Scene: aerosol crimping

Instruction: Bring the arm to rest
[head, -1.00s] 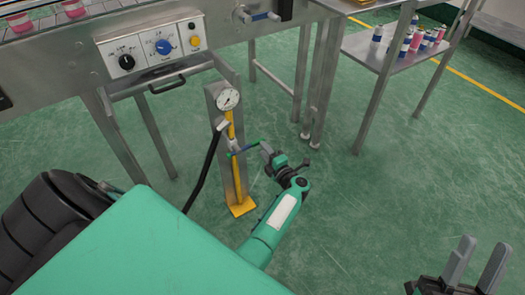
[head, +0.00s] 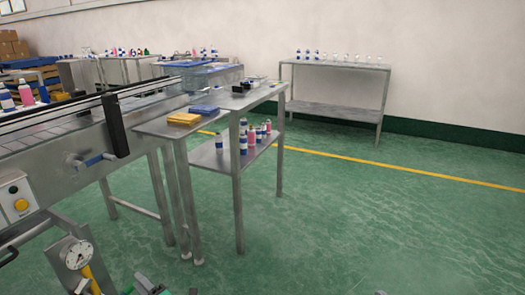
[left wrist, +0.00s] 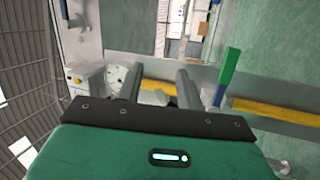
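My left gripper (left wrist: 158,84) fills the lower part of the left wrist view, its two dark fingers apart with a clear gap and nothing held between them. In the head view only a small part of the left gripper (head: 148,287) shows at the bottom edge. A pressure gauge (head: 77,253) on a post stands left of it; the gauge (left wrist: 118,78) also shows beside the left finger in the wrist view. A green and blue lever handle (left wrist: 227,75) lies outside the right finger. A tiny dark piece at the bottom edge of the head view may be my right gripper; its fingers are hidden.
A conveyor (head: 60,150) with a control box (head: 18,200) runs along the left. A steel table (head: 215,115) holds blue and yellow items, with cans on its lower shelf. Another table (head: 335,65) stands by the wall. The green floor (head: 370,220) at right is clear.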

